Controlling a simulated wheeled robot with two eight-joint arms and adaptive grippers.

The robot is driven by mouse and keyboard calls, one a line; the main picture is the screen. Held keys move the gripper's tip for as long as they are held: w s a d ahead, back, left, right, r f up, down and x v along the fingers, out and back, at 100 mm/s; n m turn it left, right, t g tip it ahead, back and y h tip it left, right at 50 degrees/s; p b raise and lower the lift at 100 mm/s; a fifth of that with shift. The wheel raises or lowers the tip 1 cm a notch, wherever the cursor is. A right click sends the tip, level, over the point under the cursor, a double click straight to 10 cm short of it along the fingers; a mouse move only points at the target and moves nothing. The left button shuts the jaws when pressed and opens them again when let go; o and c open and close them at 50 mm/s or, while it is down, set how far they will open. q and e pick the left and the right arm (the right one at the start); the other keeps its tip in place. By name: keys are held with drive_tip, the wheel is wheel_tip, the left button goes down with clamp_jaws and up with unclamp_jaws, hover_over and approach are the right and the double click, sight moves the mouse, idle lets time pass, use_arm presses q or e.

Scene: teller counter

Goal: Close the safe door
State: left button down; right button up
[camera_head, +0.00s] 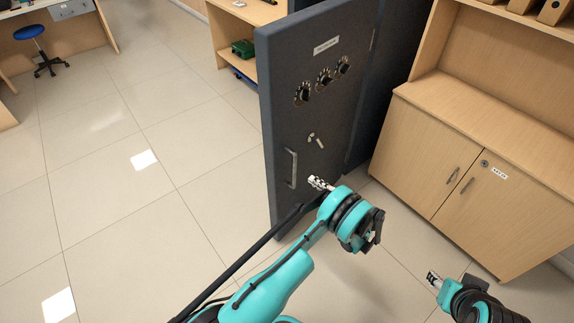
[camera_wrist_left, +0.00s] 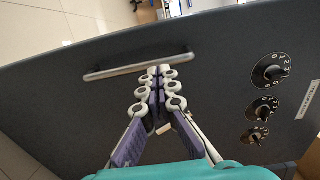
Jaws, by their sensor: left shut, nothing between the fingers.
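The dark grey safe door (camera_head: 300,130) stands swung open from the safe (camera_head: 388,70), its outer face towards me. It carries a metal bar handle (camera_head: 291,168), several black dials and a small lever (camera_head: 316,140). My left gripper (camera_head: 314,181) is shut and empty in front of the lower part of the door, to the right of the handle. In the left wrist view, the shut fingertips (camera_wrist_left: 157,72) lie close to the bar handle (camera_wrist_left: 140,66); I cannot tell whether they touch it. My right gripper (camera_head: 432,279) is at the lower right, away from the door; its finger state is unclear.
A wooden cabinet (camera_head: 440,150) with two doors stands right of the safe. A wooden shelf (camera_head: 235,35) with a green item (camera_head: 242,48) is behind the door. A blue stool (camera_head: 30,32) stands far left. The tiled floor (camera_head: 130,190) left of the door is clear.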

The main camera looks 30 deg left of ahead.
use_arm(q)
drive_tip(key=b, duration=0.3)
approach(281, 161)
drive_tip(key=x, duration=0.5)
drive_tip(key=shift+a+f, duration=0.2)
drive_tip(key=shift+w+a+r, duration=0.1)
drive_tip(key=shift+w+a, duration=0.15)
drive_tip(key=shift+a, duration=0.45)
